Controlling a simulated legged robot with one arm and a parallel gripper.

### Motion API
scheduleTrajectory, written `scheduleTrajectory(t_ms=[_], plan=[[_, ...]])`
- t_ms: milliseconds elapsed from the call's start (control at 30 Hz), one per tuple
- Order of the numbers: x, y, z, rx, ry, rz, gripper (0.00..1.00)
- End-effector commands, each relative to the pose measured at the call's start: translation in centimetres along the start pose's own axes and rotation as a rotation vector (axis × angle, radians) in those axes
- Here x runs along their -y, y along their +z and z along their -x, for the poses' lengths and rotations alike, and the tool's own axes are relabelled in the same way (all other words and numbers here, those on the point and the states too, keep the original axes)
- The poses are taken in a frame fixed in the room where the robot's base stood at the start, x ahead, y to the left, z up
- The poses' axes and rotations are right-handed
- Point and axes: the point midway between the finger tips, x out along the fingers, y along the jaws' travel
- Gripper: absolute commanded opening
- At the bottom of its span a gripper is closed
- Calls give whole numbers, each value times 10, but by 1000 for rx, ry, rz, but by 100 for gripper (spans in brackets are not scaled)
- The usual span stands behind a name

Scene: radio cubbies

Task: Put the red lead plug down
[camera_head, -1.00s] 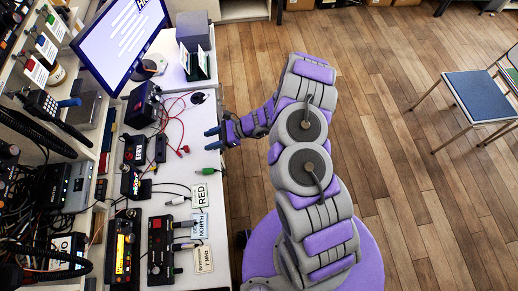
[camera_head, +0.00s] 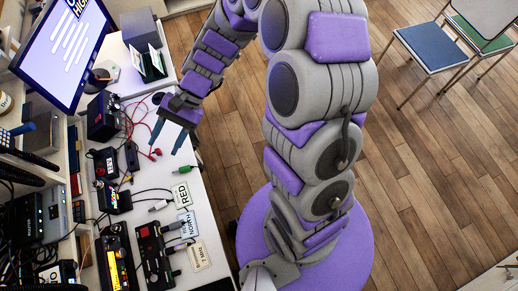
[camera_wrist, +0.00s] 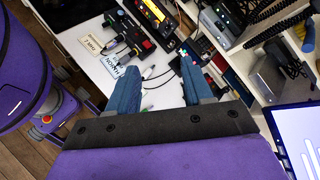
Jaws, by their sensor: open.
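The red lead plug (camera_head: 156,152) lies on the white bench (camera_head: 215,240), at the end of a thin lead running from a black box (camera_head: 103,116). My gripper (camera_head: 168,138) reaches over the bench edge with its blue fingers pointing down, open. The red plug shows just below and left of the fingertips in the head view, apart from them as far as I can tell. In the wrist view the open fingers (camera_wrist: 158,70) have nothing between them but bench and leads. I cannot make out the red plug there.
A green plug (camera_head: 153,209) lies nearby. Radios (camera_head: 116,260) and a monitor (camera_head: 62,50) crowd the left. Open floor and a blue chair (camera_head: 428,48) are right.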

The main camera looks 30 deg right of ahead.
Motion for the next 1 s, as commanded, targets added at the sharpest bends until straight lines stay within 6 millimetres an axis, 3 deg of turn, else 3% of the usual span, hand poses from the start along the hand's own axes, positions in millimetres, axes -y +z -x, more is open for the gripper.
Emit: scheduleTrajectory(t_ms=[33,200,500,800,1000], plan=[[-6,15,7,-25,41,48,50],[-38,52,27,-103,187,176,50],[-106,103,68,-263,454,331,50],[-176,140,113,-436,694,389,50],[-201,152,129,-495,773,388,50]])
